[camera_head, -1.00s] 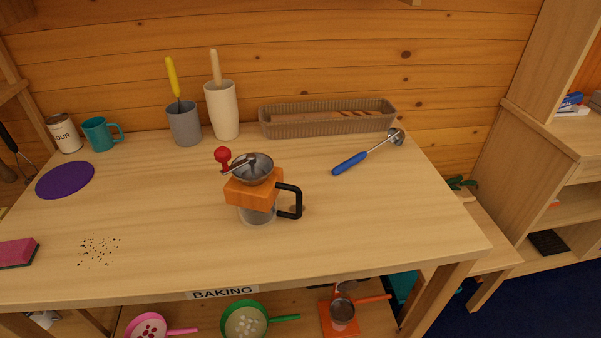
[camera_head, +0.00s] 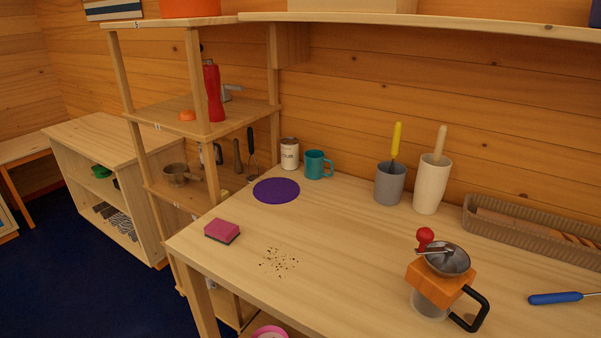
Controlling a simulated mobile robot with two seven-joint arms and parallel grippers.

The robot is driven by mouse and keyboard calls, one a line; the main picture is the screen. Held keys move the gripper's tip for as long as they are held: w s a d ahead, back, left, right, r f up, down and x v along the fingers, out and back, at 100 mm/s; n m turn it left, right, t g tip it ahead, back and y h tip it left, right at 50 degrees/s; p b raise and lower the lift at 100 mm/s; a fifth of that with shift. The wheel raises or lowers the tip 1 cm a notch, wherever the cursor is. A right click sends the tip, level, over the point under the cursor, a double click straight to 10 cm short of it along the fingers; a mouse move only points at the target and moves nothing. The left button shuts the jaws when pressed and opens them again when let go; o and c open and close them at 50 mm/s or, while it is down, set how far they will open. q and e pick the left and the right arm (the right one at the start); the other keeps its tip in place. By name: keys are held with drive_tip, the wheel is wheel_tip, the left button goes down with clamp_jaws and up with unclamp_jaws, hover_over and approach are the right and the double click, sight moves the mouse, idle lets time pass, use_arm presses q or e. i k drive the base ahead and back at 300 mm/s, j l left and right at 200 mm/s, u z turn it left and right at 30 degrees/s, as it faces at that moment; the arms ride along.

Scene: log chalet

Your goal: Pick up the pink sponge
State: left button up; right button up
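The pink sponge (camera_head: 223,230), with a dark underside, lies flat on the wooden table (camera_head: 330,237) near its left front corner. Dark crumbs (camera_head: 279,262) are scattered on the table just right of it. A purple round mat (camera_head: 276,190) lies behind it. Neither of my grippers shows in the head view.
A coffee grinder (camera_head: 440,280) stands at the right front, with a blue-handled tool (camera_head: 565,297) beyond it. A teal mug (camera_head: 318,165), a can (camera_head: 289,153), a grey cup (camera_head: 390,183) and a white vase (camera_head: 431,184) line the back. Shelves (camera_head: 180,190) stand left. Mid-table is clear.

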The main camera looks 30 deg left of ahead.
sight(224, 232)
drive_tip(key=j+u, duration=0.15)
drive_tip(key=u, duration=1.3)
